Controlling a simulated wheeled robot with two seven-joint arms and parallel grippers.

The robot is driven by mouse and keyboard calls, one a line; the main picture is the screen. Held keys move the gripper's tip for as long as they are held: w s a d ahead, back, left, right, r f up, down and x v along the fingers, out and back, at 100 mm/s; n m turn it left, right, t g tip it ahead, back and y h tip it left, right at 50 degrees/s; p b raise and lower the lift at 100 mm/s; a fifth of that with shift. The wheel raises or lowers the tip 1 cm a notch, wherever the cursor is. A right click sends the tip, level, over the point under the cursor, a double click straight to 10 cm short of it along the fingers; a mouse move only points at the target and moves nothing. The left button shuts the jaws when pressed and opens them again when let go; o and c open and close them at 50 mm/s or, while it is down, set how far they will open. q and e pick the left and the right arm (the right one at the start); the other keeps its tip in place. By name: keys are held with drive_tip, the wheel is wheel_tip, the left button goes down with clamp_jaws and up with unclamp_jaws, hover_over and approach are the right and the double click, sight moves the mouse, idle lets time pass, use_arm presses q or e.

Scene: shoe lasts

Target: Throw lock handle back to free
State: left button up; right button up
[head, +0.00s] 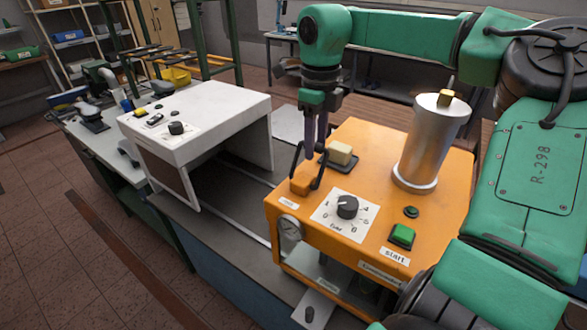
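The orange machine (440,190) stands on the bench at centre right. On its near left corner is a small orange block with black bars, which looks like the lock handle (319,172). My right gripper (315,153) comes down from above, its dark, slim fingers close together with the tips at the black bars. I cannot tell whether the fingers touch or grip a bar, and the tips are small and partly lost against the dark parts. My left gripper is not in view.
A cream block on a dark plate (340,154) sits just right of the fingers. A metal cylinder (425,145), black dial (347,207) and green start button (402,235) are on the machine top. A white machine (215,112) stands left, across a gap.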

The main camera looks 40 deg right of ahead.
drive_tip(key=shift+s+a, duration=0.1)
drive_tip(key=shift+a, duration=0.2)
wheel_tip(320, 180, up, 7)
drive_tip(key=p, duration=0.5)
drive_tip(key=shift+f, duration=0.15)
drive_tip(key=shift+r, duration=0.25)
drive_tip(key=shift+f, duration=0.1)
